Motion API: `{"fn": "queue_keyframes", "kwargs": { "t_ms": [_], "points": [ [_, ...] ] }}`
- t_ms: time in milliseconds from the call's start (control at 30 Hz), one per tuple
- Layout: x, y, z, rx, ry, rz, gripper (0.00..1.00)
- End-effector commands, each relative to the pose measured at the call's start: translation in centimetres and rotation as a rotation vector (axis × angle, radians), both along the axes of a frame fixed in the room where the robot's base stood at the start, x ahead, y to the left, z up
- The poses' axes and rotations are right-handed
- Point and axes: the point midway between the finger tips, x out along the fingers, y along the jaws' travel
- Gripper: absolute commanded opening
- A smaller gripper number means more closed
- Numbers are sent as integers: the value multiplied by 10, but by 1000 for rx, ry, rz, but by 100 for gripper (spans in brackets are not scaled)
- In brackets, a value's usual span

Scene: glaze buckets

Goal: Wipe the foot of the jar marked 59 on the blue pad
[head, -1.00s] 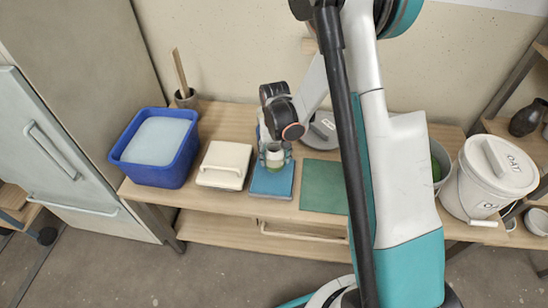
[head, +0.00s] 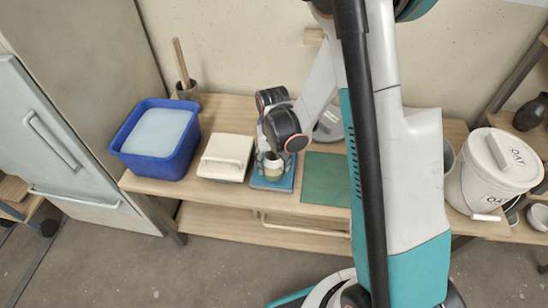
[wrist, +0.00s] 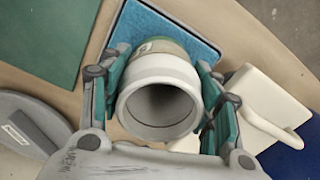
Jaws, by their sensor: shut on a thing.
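A pale jar with a green band (head: 273,168) is at the blue pad (head: 260,184) on the wooden bench. In the wrist view I look into the open mouth of the jar (wrist: 160,100), and the blue pad (wrist: 150,27) shows behind it. My gripper (head: 272,158) is shut around the jar, one finger on each side in the wrist view (wrist: 160,94). The jar looks roughly upright over the pad. Its foot is hidden in the wrist view, and I cannot tell whether it presses on the pad. No number is readable on it.
A cream lidded box (head: 226,158) stands just left of the pad, and a blue tub (head: 150,165) farther left. A flat green mat (head: 325,180) lies right of the pad. A grey round lid (head: 330,125) lies behind. A white bucket (head: 490,175) stands far right.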

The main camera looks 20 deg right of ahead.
Motion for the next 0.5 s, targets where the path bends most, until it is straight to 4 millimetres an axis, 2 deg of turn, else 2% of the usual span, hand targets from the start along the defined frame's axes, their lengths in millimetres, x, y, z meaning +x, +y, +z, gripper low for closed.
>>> {"fn": "queue_keyframes", "kwargs": {
  "t_ms": [167,500],
  "points": [
    [-1,1,0,0,0,-1,23],
    [20,-11,0,0,0,-2,23]
  ]
}}
